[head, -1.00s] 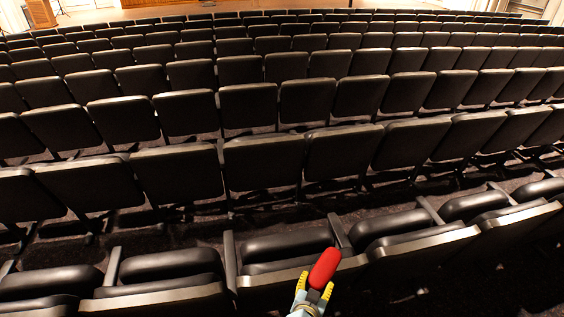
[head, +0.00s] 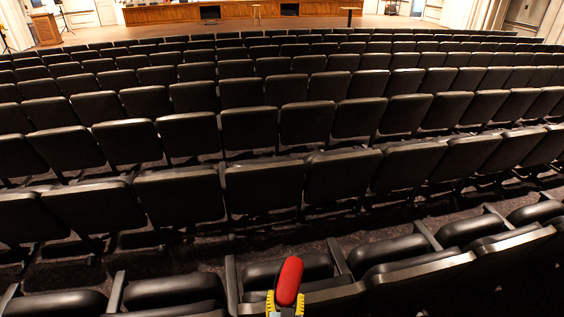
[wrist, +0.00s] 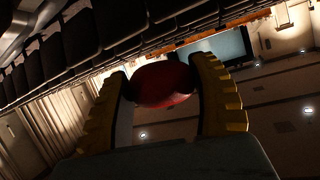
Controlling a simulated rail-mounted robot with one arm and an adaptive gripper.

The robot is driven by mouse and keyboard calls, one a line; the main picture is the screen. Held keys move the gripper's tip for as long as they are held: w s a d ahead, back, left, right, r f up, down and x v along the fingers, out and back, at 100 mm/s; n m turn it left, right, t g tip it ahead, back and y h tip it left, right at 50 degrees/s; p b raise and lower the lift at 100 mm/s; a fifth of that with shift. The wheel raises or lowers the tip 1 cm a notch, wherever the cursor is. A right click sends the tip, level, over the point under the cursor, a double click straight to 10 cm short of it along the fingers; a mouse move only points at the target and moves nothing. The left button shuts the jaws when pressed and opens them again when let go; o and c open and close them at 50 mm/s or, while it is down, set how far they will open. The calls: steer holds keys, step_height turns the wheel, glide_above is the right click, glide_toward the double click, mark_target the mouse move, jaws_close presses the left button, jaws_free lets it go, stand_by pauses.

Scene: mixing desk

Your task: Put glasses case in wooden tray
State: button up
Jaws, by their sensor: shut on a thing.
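A red, rounded, elongated glasses case (head: 289,281) is held upright at the bottom middle of the head view. My gripper (head: 285,300), with yellow ridged fingers, is shut around its lower end. In the wrist view the case (wrist: 165,83) sits between the two yellow fingers of my gripper (wrist: 165,90), and both touch its sides. The wooden tray is not visible in either view.
Rows of black auditorium seats (head: 250,130) fill the head view. A wooden stage front (head: 215,12) is at the far top. No desk surface shows.

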steer(key=s+r+p, duration=0.4)
steer(key=r+p, duration=0.4)
steer(key=p, duration=0.1)
steer(key=s+a+r+p, duration=0.1)
steer(key=s+r+p, duration=0.3)
steer(key=r+p, duration=0.4)
steer(key=shift+r+p, duration=0.2)
steer(key=shift+p, duration=0.25)
